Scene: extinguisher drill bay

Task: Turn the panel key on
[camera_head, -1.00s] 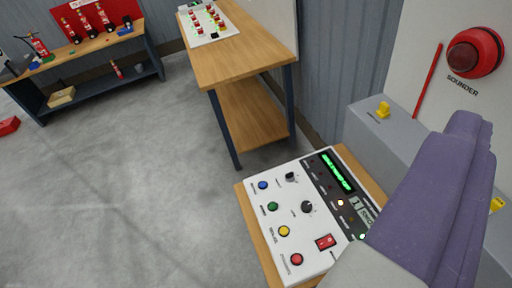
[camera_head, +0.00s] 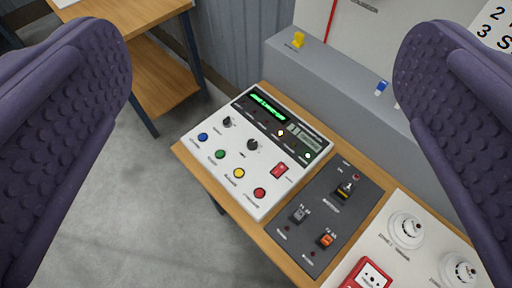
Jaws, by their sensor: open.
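The white control panel (camera_head: 222,167) lies on a wooden bench in the middle of the view. It has a lit green display (camera_head: 267,107), a red rocker switch (camera_head: 279,170) and a row of coloured buttons. Two small black knobs sit on it, an upper left knob (camera_head: 228,121) and a middle knob (camera_head: 252,144). I cannot tell which of them is the key, or how it is turned. My gripper (camera_head: 262,75) is open and empty.
A dark switch plate (camera_head: 325,222) lies right of the panel. Beyond it are white round detectors (camera_head: 406,230) and a red call point (camera_head: 368,275). Another bench (camera_head: 155,75) stands at upper left; grey floor is clear.

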